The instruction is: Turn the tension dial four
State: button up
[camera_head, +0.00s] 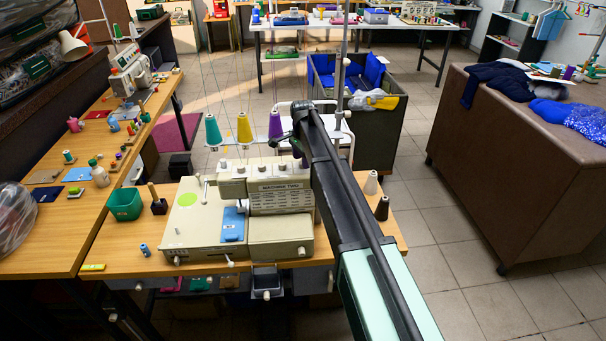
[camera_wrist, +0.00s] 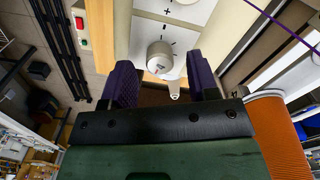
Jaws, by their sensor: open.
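The sewing machine labelled MACHINE TWO (camera_head: 282,200) stands on a wooden table, with a row of small pale knobs along its upper front. In the wrist view a round white dial (camera_wrist: 160,57) sits on a pale panel with a plus sign and tick marks. My gripper (camera_wrist: 163,76) is open, with one purple-padded finger to each side of the dial's near end. A gap shows between the dial and each finger. I cannot tell how far the fingertips reach along it. In the head view my arm hides the machine's right end and most of the gripper.
Teal (camera_head: 213,130), yellow (camera_head: 244,129) and purple (camera_head: 275,124) thread cones stand behind the machine. An orange ribbed cylinder (camera_wrist: 279,135) is close to my gripper's right. A green bin (camera_head: 125,204) stands left of the machine. A red-and-green switch (camera_wrist: 81,31) shows at upper left.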

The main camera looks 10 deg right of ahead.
jog(key=shift+f, duration=0.7)
jog(key=shift+r, duration=0.15)
jog(key=c, duration=0.9)
